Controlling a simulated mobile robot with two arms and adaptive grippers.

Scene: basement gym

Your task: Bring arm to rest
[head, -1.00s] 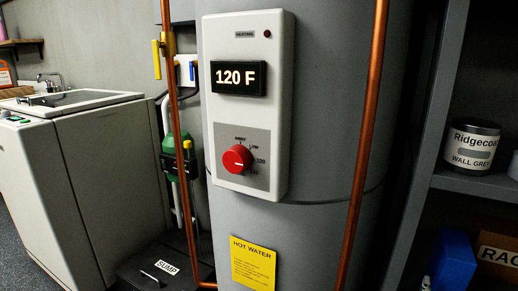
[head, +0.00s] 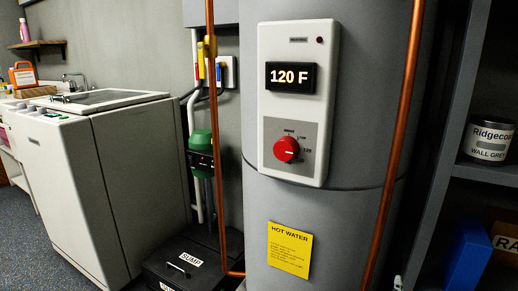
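Neither of my grippers nor any part of my arms shows in the head view. The grey water heater (head: 350,225) stands in the middle, with a white control panel (head: 272,140) on its front. The panel's display (head: 290,77) reads 120 F. Below it is a red dial (head: 286,149), with nothing touching it. A small lamp at the panel's top right looks dark red.
Copper pipes run upright at both sides of the heater, the right one (head: 402,110) close in front. A black sump box (head: 190,262) sits on the floor. A white washer (head: 90,180) stands left. A shelf with a paint can (head: 487,140) stands right.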

